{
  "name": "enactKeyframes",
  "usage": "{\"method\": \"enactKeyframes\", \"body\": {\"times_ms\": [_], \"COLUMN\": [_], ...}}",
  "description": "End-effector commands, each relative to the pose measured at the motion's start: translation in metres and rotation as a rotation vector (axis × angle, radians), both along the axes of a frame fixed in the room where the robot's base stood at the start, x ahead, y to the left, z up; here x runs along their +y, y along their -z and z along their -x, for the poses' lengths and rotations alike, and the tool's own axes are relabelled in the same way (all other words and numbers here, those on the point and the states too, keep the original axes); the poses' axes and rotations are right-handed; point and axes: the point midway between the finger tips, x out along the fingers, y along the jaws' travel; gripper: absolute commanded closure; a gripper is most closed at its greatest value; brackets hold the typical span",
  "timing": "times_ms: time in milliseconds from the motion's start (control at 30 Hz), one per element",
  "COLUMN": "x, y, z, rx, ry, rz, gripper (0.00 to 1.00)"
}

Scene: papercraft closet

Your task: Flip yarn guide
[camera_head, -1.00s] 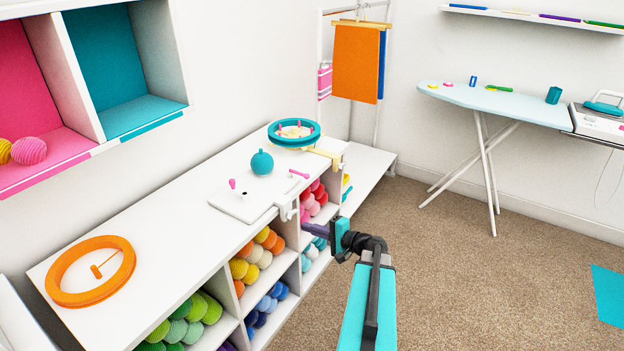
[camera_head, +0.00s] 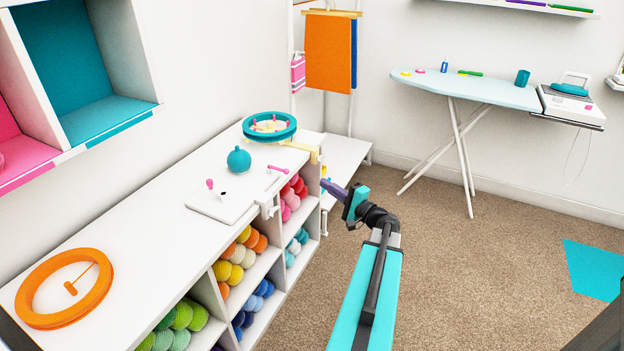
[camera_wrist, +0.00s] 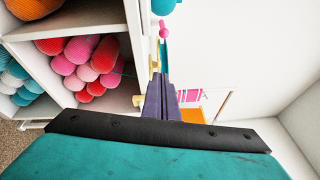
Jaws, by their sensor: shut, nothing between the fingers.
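A white winder board (camera_head: 222,205) is clamped at the front edge of the white shelf top. It carries a pink knob (camera_head: 210,184) and a pink rod (camera_head: 278,169) that reaches over the front edge. I cannot tell for sure which part is the yarn guide; the pink rod is likely.
A teal ring (camera_head: 270,126) with pink pegs stands on the shelf's far end. An orange ring (camera_head: 65,289) lies on the near end. Yarn balls (camera_head: 243,255) fill the cubbies below. An ironing board (camera_head: 480,90) stands at the back right. The carpet (camera_head: 470,270) is largely clear.

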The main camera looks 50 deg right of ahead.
Motion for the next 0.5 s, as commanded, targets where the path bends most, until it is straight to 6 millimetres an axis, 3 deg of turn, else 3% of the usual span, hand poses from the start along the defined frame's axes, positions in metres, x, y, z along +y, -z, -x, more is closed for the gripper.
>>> {"method": "enactKeyframes", "body": {"times_ms": [500], "x": [-0.006], "y": [-0.003], "z": [-0.06], "rx": [0.0], "ry": [-0.005], "rz": [0.0], "gripper": [1.0]}}
